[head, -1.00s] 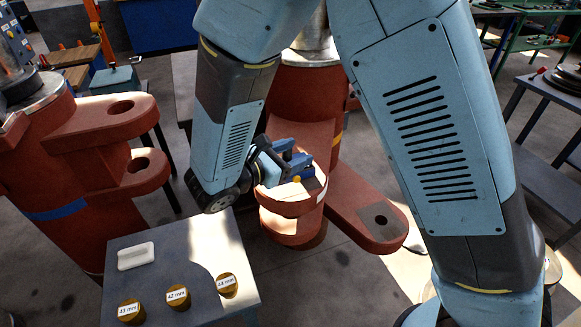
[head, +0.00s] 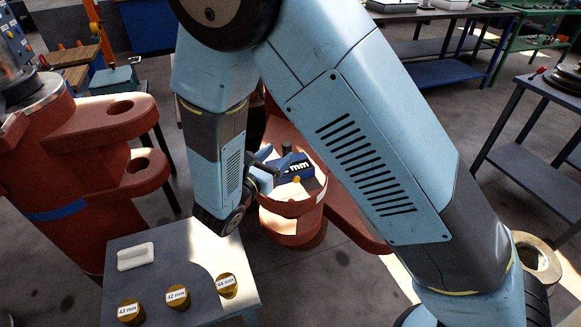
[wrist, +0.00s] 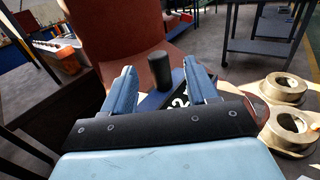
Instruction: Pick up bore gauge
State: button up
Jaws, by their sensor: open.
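The bore gauge appears to be the blue block with a white "mm" marking (head: 293,165), resting on the red casting. In the wrist view its black upright cylinder (wrist: 159,71) and part of its blue body with white figures (wrist: 181,99) show between and beyond my fingers. My gripper (wrist: 161,78) is open and empty, its two blue fingers either side of the cylinder in the picture. In the head view my gripper (head: 267,167) is just left of the block, partly hidden by my arm. I cannot tell whether the fingers touch the gauge.
A small grey table (head: 190,252) at front left holds a white block (head: 135,256) and several brass plugs (head: 177,297) labelled in mm. The red casting (head: 291,225) stands under the gauge. Another red casting (head: 75,150) is at left. A dark shelf table (head: 525,135) stands at right.

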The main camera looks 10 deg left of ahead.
aim_at(284, 147)
jog(key=shift+x, duration=2.8)
jog(key=shift+a+r, duration=0.15)
grip_shut()
